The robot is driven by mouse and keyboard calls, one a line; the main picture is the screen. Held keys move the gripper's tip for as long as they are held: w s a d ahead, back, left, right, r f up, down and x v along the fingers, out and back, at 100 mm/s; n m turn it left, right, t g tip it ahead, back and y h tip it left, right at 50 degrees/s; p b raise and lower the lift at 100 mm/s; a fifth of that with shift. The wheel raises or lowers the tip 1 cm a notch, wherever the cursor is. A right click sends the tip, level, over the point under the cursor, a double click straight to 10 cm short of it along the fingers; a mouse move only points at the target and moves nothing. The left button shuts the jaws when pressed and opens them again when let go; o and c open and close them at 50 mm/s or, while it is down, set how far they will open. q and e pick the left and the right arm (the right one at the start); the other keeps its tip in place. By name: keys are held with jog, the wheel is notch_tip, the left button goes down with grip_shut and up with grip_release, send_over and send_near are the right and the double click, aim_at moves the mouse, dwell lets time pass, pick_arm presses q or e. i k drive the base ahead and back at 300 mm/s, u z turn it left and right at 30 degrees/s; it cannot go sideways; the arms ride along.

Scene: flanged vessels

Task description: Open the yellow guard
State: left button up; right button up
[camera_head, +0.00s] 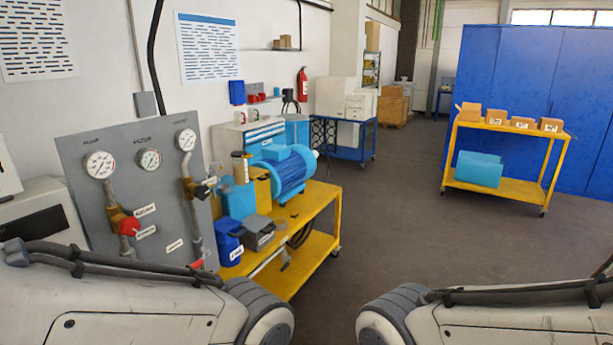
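A small yellow piece (261,186), which looks like the yellow guard, sits between a blue pump body (239,200) and a blue finned motor (290,174) on a yellow cart (312,205). It is small and partly covered by the parts around it, so I cannot tell if it is open or closed. My two arms show as pale links along the bottom left and bottom right. Neither gripper is in view.
A grey panel (85,160) with gauges and valves stands left of the cart. A blue bin (229,242) and a grey box (258,231) are at the cart's near end. A second yellow cart (512,190) stands at right; the floor between is clear.

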aim_at(254, 172)
jog(key=z, duration=0.75)
jog(key=i, duration=1.5)
jog(key=z, duration=0.25)
jog(key=i, duration=1.2)
jog(key=u, duration=1)
jog(key=i, duration=0.7)
jog(key=u, duration=1.2)
jog(key=i, duration=0.35)
jog(key=u, duration=0.25)
